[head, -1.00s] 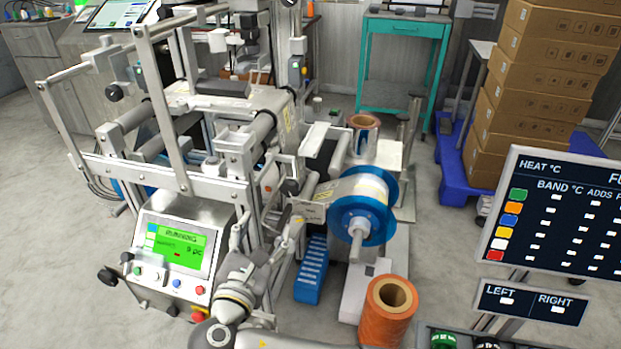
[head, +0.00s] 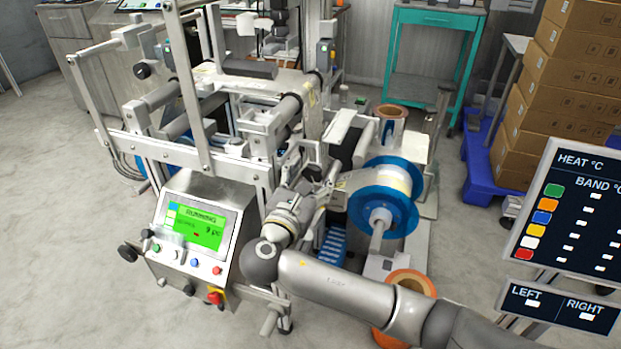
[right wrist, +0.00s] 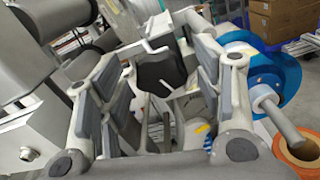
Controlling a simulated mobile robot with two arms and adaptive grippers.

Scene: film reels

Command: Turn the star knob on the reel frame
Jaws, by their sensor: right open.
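A black star knob (right wrist: 161,72) shows in the right wrist view, ahead of my right gripper (right wrist: 148,88). It appears between the two open fingers, and I see no finger touching it. How far the knob lies beyond the fingertips is hard to judge. In the head view my right gripper (head: 322,174) is at the reel frame (head: 347,178), left of the blue-flanged reel (head: 384,192). The gripper and machine parts crowd the knob there, and I cannot pick it out clearly. My left gripper is not in view.
The control box (head: 195,240) with a green screen stands left of my right arm. A blue stepped piece (head: 331,246) lies below the reel. A heat display board (head: 570,215) is at right.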

